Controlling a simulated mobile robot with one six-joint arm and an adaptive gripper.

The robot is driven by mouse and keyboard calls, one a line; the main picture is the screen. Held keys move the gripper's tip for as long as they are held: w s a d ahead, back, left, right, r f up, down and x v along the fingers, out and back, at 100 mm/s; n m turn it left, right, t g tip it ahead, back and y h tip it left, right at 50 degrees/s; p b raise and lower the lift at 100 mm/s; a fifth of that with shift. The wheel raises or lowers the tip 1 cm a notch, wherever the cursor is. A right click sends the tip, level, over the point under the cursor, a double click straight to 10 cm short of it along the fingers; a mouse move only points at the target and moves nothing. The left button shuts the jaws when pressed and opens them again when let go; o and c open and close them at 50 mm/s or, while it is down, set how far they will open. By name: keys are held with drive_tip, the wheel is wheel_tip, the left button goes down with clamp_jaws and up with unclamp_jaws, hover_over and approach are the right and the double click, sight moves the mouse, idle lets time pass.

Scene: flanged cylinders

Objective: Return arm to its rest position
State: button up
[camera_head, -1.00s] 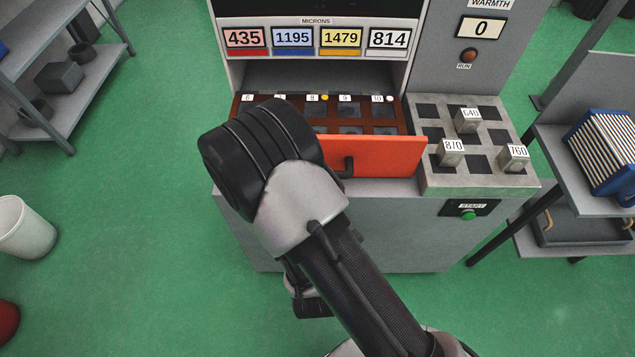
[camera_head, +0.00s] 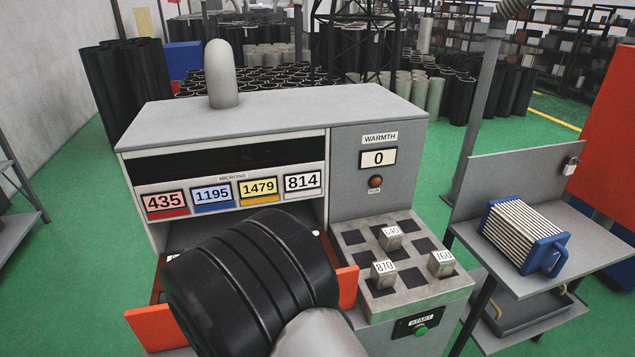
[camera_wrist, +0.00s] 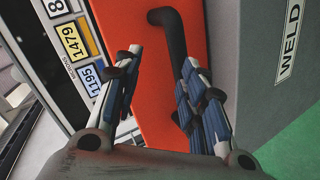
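My gripper (camera_wrist: 163,60) is in the wrist view, with its two blue-padded fingers apart and nothing held between them. An orange drawer front (camera_wrist: 150,95) with a black handle (camera_wrist: 170,35) lies beyond the fingers. The right finger covers part of the handle; I cannot tell how close they are. In the head view my arm's black joint (camera_head: 250,280) covers the gripper and most of the drawer. The drawer's orange front (camera_head: 160,327) shows on both sides of the joint and stands out from the machine.
The grey machine (camera_head: 270,110) has number displays and a warmth panel reading 0. A checkered tray (camera_head: 365,240) at its right holds blocks 640 (camera_head: 390,238), 870 (camera_head: 383,272) and 760 (camera_head: 441,263). A side table (camera_head: 590,257) with a blue ribbed box (camera_head: 520,235) stands further right.

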drive_tip(key=s+d+r+m+g, duration=0.1)
drive_tip(key=d+r+m+g, duration=0.3)
drive_tip(key=d+r+m, duration=0.7)
drive_tip(key=s+d+r+m+g+h, duration=0.1)
drive_tip(key=s+d+r+m+g, duration=0.1)
drive_tip(key=s+d+r, duration=0.3)
drive_tip(key=s+d+r+m+g+h, duration=0.2)
drive_tip(key=s+d+r, duration=0.3)
drive_tip(key=s+d, duration=0.4)
drive_tip(key=s, duration=0.4)
drive_tip(key=shift+s+m, duration=0.3)
drive_tip(key=shift+s, duration=0.1)
